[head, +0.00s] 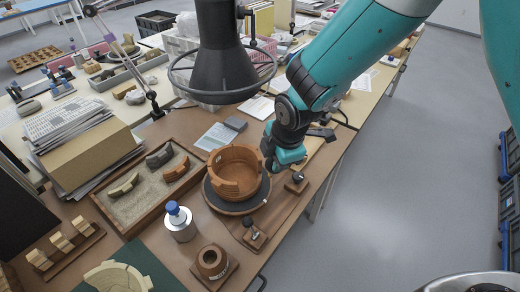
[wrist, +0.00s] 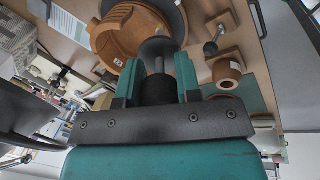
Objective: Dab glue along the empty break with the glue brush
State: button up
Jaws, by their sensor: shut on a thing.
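The brown clay bowl (head: 235,160) stands on a dark round turntable (head: 214,203). Its rim is uneven, with a gap in the wall. In the wrist view the bowl (wrist: 115,35) lies just beyond the fingers, to the left. My gripper (head: 274,163) is at the bowl's right side in the head view. In the wrist view my gripper (wrist: 158,62) is shut on a dark handle with a thin stem and wide dark end, seemingly the glue brush (wrist: 157,47). The brush tip is hidden, so I cannot tell whether it touches the break.
A blue-capped bottle (head: 180,222) and a wooden block with a hole (head: 212,262) stand in front. Two black-knobbed wooden blocks, one right (head: 297,182) and one near (head: 254,235), flank the turntable. A sand tray (head: 127,227) with several sherds lies left.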

aim_at(267, 165)
jog(key=s+a+r+n+y, duration=0.1)
jog(key=s+a+r+n, duration=0.1)
jog(key=a+n, duration=0.15)
jog(key=shift+g, duration=0.3)
jog(key=shift+w+d+f+b, duration=0.1)
jog(key=shift+w+f+b, duration=0.65)
jog(key=shift+f, duration=0.65)
jog(key=shift+w+d+f+b, duration=0.1)
jog(key=shift+w+f+b, duration=0.3)
jog(key=shift+f+b, duration=0.75)
jog(key=shift+w+d+f+b, duration=0.1)
jog(key=shift+w+f+b, duration=0.55)
jog(key=shift+f, duration=0.95)
notch_tip(267, 165, up, 8)
jog(key=w+d+p, duration=0.1)
jog(key=d+p, duration=0.1)
jog(key=p, duration=0.3)
jog(key=shift+w+d+r, duration=0.2)
jog(key=shift+w+d, duration=0.05)
jog(key=shift+d, duration=0.1)
